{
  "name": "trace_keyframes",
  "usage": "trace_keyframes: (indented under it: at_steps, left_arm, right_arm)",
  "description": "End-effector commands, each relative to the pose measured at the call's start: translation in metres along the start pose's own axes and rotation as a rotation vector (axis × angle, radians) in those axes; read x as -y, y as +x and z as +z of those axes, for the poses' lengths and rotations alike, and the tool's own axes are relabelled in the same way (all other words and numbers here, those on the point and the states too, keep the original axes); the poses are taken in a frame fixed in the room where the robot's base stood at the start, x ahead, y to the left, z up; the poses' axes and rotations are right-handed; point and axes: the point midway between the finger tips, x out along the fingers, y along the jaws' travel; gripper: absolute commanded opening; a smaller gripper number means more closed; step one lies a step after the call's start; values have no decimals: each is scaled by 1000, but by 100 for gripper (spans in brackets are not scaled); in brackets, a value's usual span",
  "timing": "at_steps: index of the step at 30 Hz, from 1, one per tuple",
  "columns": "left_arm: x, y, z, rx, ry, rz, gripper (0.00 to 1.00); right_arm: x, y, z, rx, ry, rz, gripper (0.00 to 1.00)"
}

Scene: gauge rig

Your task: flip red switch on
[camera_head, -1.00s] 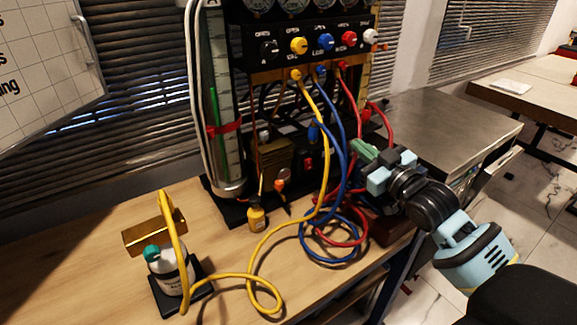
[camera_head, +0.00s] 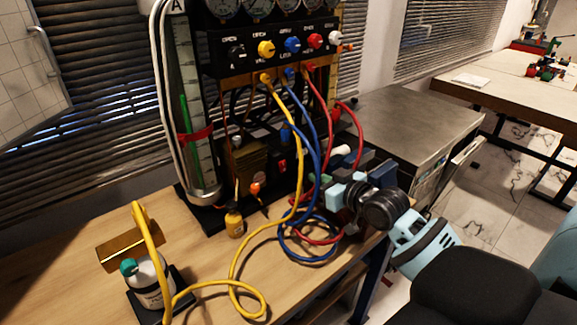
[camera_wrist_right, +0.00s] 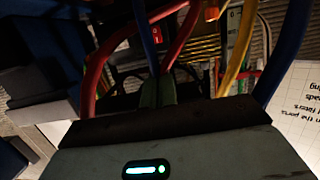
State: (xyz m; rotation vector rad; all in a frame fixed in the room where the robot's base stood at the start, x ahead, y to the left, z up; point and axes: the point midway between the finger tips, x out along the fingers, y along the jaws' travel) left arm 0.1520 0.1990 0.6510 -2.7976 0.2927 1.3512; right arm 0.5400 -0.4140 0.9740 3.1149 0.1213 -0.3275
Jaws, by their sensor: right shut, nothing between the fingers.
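The red switch (camera_head: 283,163) is a small red rocker low on the gauge rig, behind the hanging hoses. My left gripper is not in view.
Yellow (camera_head: 299,155), blue (camera_head: 316,145) and red (camera_head: 328,150) hoses hang in front of the rig and coil on the bench. A white bottle (camera_head: 148,283) and brass block (camera_head: 128,252) are at the left.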

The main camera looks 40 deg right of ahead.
Motion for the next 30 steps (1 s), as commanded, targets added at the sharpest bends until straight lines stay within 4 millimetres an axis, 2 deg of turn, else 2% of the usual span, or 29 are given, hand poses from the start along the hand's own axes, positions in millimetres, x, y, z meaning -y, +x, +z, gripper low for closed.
trace_keyframes:
  at_steps: [18,24,30]
  left_arm:
    - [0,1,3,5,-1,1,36]
    - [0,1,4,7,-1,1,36]
    - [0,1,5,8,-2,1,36]
  right_arm:
    - [0,97,-1,-1,2,-1,0]
    - [0,114,0,-1,0,1,0]
    - [0,119,0,0,-2,0,0]
